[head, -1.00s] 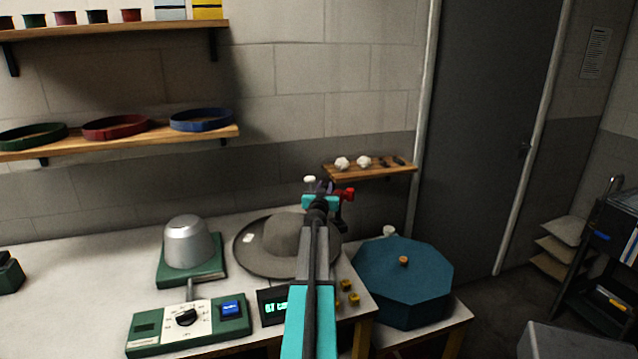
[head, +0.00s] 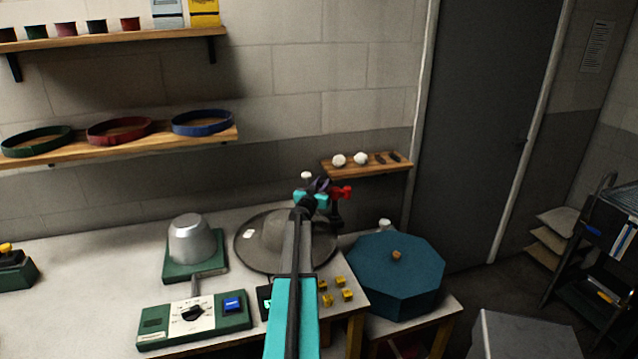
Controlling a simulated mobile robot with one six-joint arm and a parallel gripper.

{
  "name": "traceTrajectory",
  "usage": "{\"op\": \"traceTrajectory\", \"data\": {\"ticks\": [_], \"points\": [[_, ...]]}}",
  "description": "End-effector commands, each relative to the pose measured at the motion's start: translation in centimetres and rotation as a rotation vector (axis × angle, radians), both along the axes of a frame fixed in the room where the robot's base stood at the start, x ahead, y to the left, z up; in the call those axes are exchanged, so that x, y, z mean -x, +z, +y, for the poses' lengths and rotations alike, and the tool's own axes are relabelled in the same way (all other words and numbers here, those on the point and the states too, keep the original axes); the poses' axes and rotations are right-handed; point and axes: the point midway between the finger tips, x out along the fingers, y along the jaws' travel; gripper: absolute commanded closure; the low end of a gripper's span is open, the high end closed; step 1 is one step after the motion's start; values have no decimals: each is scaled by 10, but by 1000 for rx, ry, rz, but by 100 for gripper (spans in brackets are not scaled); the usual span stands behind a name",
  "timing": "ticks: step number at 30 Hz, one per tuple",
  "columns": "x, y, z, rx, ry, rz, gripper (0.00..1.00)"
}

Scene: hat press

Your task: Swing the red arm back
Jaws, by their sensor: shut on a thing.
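The red arm (head: 343,191) is a short red piece at the back right of the table, just above and to the right of the grey hat. My gripper (head: 322,188) is beside it at its left end and is shut on it; the grip itself is small and partly hidden by my dark and teal arm. The grey wide-brimmed hat (head: 257,252) lies on the table below, its right side partly covered by my arm.
A metal dome on a green base (head: 190,240) and a green control box (head: 194,320) stand to the left. Several yellow knobs (head: 345,295) are at the table's right corner. A blue octagonal lid (head: 396,275) stands right. A small wall shelf (head: 366,169) is behind.

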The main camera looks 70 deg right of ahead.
Motion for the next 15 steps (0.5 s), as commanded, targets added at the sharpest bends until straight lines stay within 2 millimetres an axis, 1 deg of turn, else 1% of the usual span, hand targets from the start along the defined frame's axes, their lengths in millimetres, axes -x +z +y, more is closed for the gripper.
{"op": "traceTrajectory", "data": {"ticks": [3,13,14,15], "points": [[4,0,-1,1,-8,2,100],[9,-1,-3,1,-13,1,100],[9,-1,-3,0,-14,1,77],[9,-1,-3,0,-14,1,70]]}}
